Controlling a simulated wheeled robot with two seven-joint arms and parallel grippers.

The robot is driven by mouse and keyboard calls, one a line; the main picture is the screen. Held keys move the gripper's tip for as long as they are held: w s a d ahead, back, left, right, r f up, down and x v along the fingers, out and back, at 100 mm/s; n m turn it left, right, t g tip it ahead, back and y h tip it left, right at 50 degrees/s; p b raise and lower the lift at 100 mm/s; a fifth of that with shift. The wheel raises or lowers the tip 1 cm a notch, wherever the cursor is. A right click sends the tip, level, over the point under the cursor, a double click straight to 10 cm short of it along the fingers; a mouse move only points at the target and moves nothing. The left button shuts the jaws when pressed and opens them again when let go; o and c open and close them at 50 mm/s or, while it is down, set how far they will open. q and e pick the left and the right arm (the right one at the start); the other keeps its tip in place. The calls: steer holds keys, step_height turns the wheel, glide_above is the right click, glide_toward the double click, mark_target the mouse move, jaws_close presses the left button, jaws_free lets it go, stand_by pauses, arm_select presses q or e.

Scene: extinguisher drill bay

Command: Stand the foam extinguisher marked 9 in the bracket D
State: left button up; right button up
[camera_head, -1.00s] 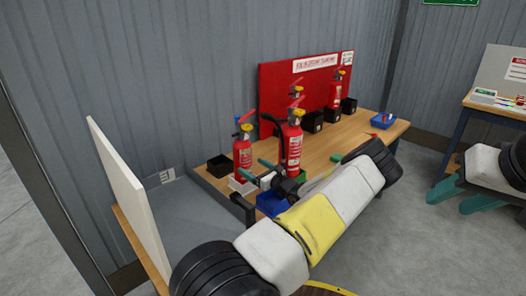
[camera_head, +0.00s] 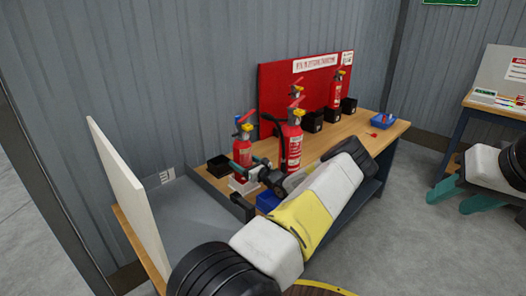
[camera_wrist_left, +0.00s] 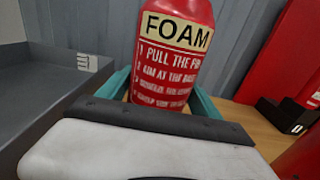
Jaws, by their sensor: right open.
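No number 9 is readable. A taller red extinguisher (camera_head: 292,147) stands just right of it. Black brackets (camera_head: 312,122) line the red panel; their letters are not readable. My right gripper (camera_head: 472,197) is open and empty at the right.
More extinguishers stand near the red panel (camera_head: 275,85). A blue tray (camera_head: 382,121) is at the bench's far right. A white upright board (camera_head: 125,195) borders the left.

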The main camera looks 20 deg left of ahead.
mark_target(242, 146)
arm_select(q)
steer(key=c, duration=1.4)
steer(key=shift+r, duration=0.35)
jaws_close()
steer(key=shift+r, duration=3.1)
